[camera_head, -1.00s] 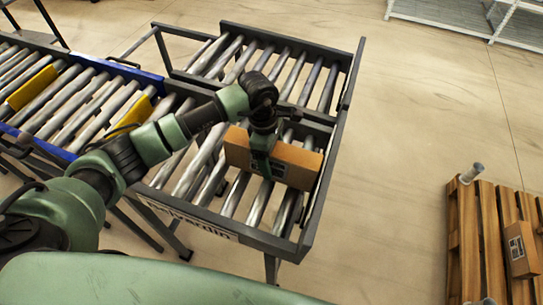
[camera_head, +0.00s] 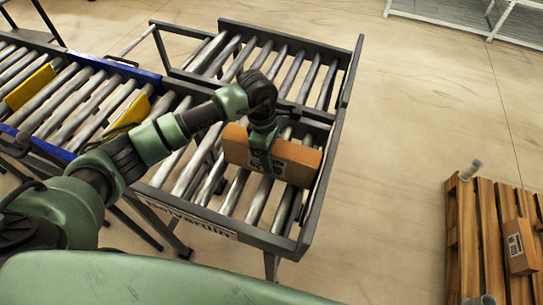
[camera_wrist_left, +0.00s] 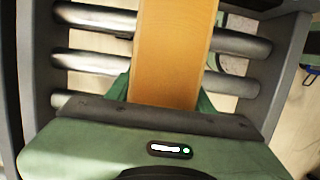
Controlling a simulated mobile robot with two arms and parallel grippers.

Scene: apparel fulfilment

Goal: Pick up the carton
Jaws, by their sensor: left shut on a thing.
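A brown carton (camera_head: 299,164) is at the right end of the roller conveyor (camera_head: 233,207), near its end rail. My left gripper (camera_head: 264,160) reaches down over the carton and is shut on it, with one finger across its front face. In the left wrist view the carton (camera_wrist_left: 172,50) runs between the green fingers, with rollers showing on both sides. I cannot tell how far the carton is clear of the rollers. My right gripper is not in view.
A wooden pallet (camera_head: 487,238) with another small carton (camera_head: 519,246) on it stands at the lower right. Yellow dividers (camera_head: 30,88) sit on the left conveyor section. The dark end rail (camera_head: 322,190) is close beside the held carton. Open floor lies to the right.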

